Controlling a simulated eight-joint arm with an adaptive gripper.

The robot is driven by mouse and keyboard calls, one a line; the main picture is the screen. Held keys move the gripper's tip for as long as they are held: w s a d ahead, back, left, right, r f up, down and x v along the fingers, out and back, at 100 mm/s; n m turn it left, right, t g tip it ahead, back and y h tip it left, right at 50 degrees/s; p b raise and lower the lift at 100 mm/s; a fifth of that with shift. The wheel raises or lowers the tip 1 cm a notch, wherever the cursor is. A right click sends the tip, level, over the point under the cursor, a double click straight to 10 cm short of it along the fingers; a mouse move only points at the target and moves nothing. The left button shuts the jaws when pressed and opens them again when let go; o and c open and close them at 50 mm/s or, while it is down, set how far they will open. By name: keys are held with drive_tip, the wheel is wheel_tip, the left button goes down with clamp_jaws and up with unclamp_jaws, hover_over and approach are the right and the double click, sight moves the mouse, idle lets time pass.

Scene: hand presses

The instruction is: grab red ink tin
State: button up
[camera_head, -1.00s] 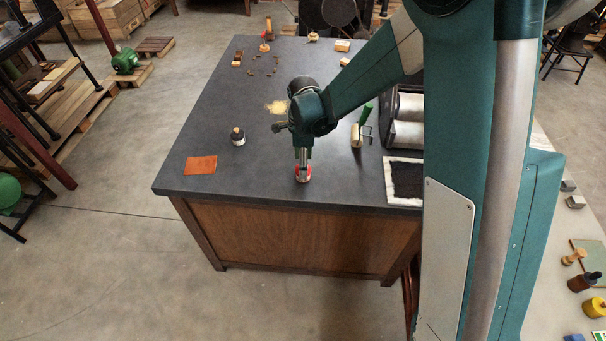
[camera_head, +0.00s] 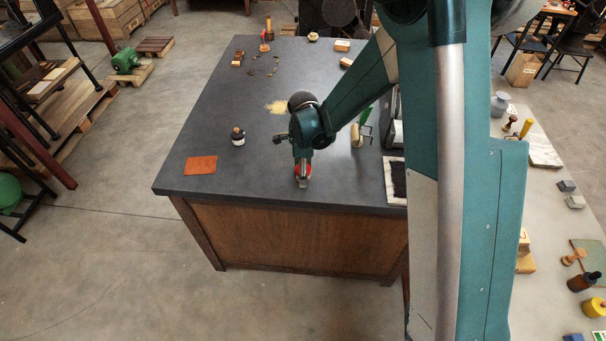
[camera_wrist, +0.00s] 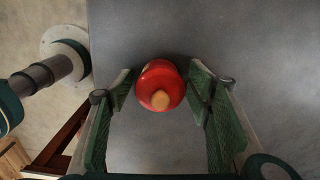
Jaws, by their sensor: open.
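The red ink tin (camera_wrist: 161,82) is a round red tin with a pale knob on its lid. It stands on the dark table (camera_head: 225,110) near the front edge. In the head view the tin (camera_head: 304,168) is partly hidden by my gripper (camera_head: 303,183). In the wrist view my gripper (camera_wrist: 163,100) is open, with one green-padded finger on each side of the tin. The tin shows between the fingertips, with small gaps on both sides.
A dark ink bottle (camera_head: 238,137) and an orange sheet (camera_head: 201,165) lie to the left. A green-handled roller (camera_head: 358,132) and a dark pad with a white border (camera_head: 394,180) are to the right. The tabletop around the tin is clear.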

drive_tip(key=c, duration=1.1)
drive_tip(key=shift+r, duration=0.1)
drive_tip(key=shift+r, duration=4.95)
